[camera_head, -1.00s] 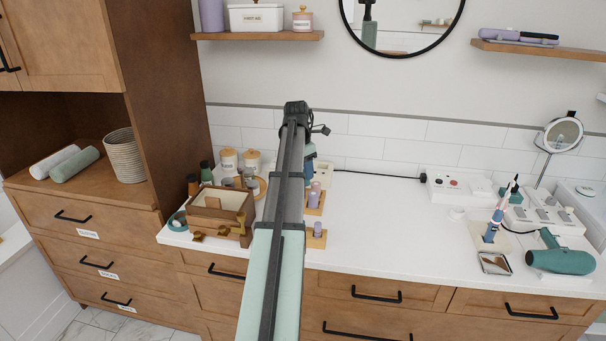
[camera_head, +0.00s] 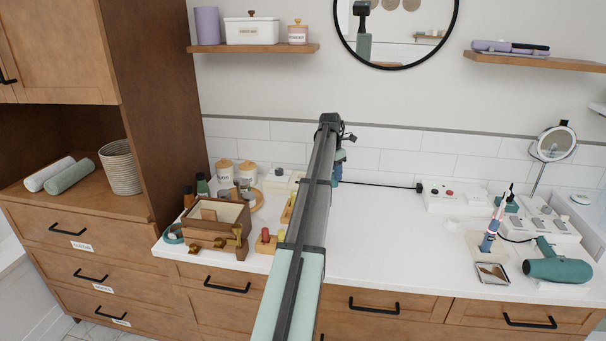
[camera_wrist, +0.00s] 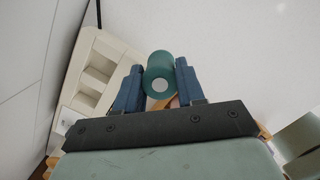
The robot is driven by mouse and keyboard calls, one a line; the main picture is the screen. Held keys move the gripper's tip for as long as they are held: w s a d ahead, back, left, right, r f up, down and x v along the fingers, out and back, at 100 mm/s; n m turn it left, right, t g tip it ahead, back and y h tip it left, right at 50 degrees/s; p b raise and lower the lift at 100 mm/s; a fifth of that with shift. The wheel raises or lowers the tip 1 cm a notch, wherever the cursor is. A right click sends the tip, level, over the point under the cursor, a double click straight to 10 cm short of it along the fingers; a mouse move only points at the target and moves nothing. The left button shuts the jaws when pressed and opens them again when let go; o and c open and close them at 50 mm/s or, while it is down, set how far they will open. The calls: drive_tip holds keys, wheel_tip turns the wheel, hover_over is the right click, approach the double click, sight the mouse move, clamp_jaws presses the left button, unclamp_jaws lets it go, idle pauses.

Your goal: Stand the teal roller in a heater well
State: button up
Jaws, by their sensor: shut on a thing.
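My gripper (camera_wrist: 160,86) is shut on the teal roller (camera_wrist: 160,72); a blue finger stands on each side of it. The roller's round end with a pale centre faces the wrist camera. In the head view the gripper (camera_head: 338,165) shows only partly beyond my arm, and the roller cannot be made out. A cream block with recessed compartments (camera_wrist: 82,103), possibly the heater, lies left of the gripper in the wrist view. A cream unit (camera_head: 281,179) shows left of my arm in the head view, partly hidden. I cannot tell its wells there.
A wooden box (camera_head: 218,219) stands left of my arm, with a wooden stand holding red rollers (camera_head: 265,240) beside it. A white box with a red button (camera_head: 448,197), a teal hair dryer (camera_head: 556,265) and a metal tray (camera_head: 491,273) are right. The counter between is mostly clear.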

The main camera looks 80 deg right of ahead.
drive_tip(key=w+d, duration=0.2)
drive_tip(key=w, duration=0.2)
drive_tip(key=w+d, duration=0.3)
drive_tip(key=w, duration=0.1)
drive_tip(key=w+d, duration=0.2)
drive_tip(key=w, duration=0.3)
drive_tip(key=shift+d, duration=0.2)
drive_tip(key=shift+f, duration=1.75)
drive_tip(key=o, duration=1)
drive_tip(key=shift+f, duration=0.15)
drive_tip(key=shift+o, duration=0.2)
wheel_tip(320, 180, up, 12)
drive_tip(key=w+a, duration=0.1)
drive_tip(key=shift+w+a, duration=0.15)
